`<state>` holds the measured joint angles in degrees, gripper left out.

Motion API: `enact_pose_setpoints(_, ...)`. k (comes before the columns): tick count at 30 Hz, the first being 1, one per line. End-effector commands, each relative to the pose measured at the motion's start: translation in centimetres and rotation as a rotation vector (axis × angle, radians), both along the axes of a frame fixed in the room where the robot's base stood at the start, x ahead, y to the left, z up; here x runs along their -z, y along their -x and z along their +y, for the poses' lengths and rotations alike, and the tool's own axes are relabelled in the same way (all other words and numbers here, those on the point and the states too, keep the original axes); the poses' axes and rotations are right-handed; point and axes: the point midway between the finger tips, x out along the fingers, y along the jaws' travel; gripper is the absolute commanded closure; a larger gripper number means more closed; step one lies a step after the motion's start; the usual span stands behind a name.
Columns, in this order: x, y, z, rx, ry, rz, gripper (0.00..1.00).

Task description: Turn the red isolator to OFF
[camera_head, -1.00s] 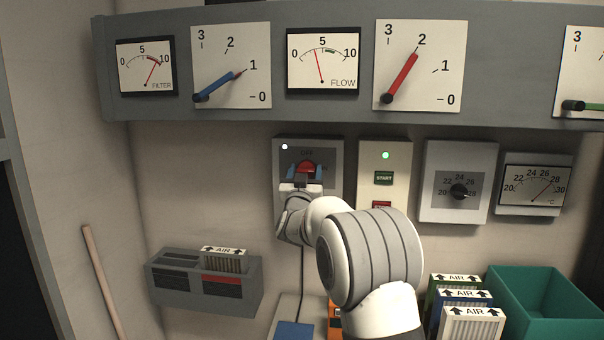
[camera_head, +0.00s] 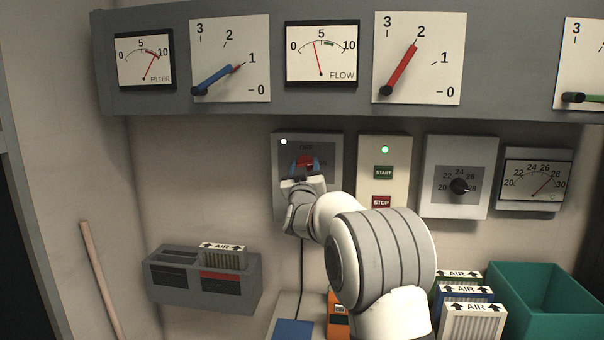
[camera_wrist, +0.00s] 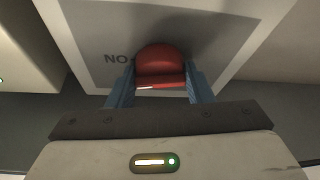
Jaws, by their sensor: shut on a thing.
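The red isolator (camera_head: 306,161) is a rotary knob on a grey wall panel (camera_head: 335,190), with OFF lettered above it in the head view. My gripper (camera_head: 304,168) is at the knob, its blue fingers on either side. In the wrist view the gripper (camera_wrist: 160,82) is shut on the red knob (camera_wrist: 160,60), one finger at each side. The upside-down word ON shows to the knob's left there. A short white mark shows on the knob's edge nearest the gripper. My gripper hides the panel's lower part in the head view, and the exact knob angle is hard to read.
A START/STOP box (camera_head: 383,150) with a lit green lamp stands close right of the isolator panel. A dial box (camera_head: 460,205) is further right. A grey gauge shelf (camera_head: 320,107) overhangs above. A filter rack (camera_head: 205,290) hangs lower left; a green bin (camera_head: 555,300) sits lower right.

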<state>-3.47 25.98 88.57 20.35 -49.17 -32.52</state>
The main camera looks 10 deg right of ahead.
Motion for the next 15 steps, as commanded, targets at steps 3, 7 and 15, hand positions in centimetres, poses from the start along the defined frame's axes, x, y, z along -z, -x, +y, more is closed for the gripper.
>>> enact_pose_setpoints(3, 0.25, 0.06, 0.01, -0.001, 0.101, 0.027, 0.76)
enact_pose_setpoints(7, 0.17, 0.1, -0.09, 0.0, 0.219, 0.065, 0.76)
enact_pose_setpoints(15, 0.01, 0.11, -0.22, 0.002, 0.465, 0.144, 0.76)
